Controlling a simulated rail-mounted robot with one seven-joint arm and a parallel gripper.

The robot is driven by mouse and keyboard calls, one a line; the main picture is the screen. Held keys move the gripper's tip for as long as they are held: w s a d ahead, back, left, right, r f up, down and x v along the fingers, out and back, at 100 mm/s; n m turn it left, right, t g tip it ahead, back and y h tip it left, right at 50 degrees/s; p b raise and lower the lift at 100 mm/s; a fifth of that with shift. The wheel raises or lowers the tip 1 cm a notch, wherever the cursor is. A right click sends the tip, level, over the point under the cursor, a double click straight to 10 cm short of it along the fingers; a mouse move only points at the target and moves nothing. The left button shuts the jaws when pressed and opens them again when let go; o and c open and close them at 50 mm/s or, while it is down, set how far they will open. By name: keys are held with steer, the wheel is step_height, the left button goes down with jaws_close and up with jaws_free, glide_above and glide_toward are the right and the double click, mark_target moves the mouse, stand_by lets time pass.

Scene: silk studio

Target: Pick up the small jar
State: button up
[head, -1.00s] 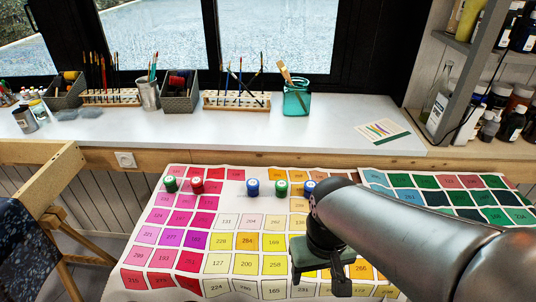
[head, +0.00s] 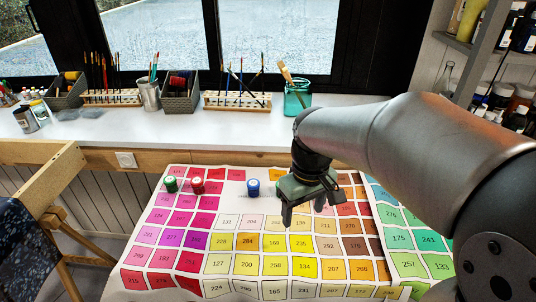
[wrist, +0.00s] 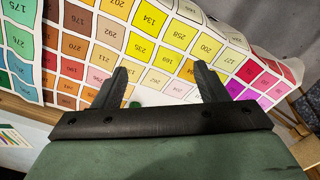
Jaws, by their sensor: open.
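My gripper (head: 304,212) is open and empty, pointing down over the chart just right of the blue jar. It hides the chart's far middle part. In the wrist view a green patch (wrist: 135,104), likely a jar lid, shows between the open fingers, partly cut off by the gripper body. Which jar is meant cannot be told.
The white windowsill counter (head: 210,126) behind holds brush racks, a metal cup, grey bins and a teal glass jar (head: 298,97) with brushes. Dark bottles stand on shelves at the right. The chart's front is clear.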

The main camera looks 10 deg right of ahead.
steer(key=w+f+n, duration=0.1)
steer(key=w+n, duration=0.2)
steer(key=w, duration=0.7)
steer(key=w+f+n+b, duration=0.15)
steer(key=w+n, duration=0.25)
steer(key=w, duration=0.5)
steer(key=w+f+n+p, duration=0.1)
steer(key=w+n, duration=0.2)
steer(key=w, duration=0.7)
steer(key=f, duration=1.2)
steer(key=shift+s+d+f, duration=0.1)
steer(key=shift+s+d, duration=0.15)
steer(key=shift+d, duration=0.05)
steer(key=shift+s+f+p, duration=0.2)
steer(key=shift+f+p, duration=0.25)
steer(key=shift+f, duration=2.1)
steer(key=c, duration=1.1)
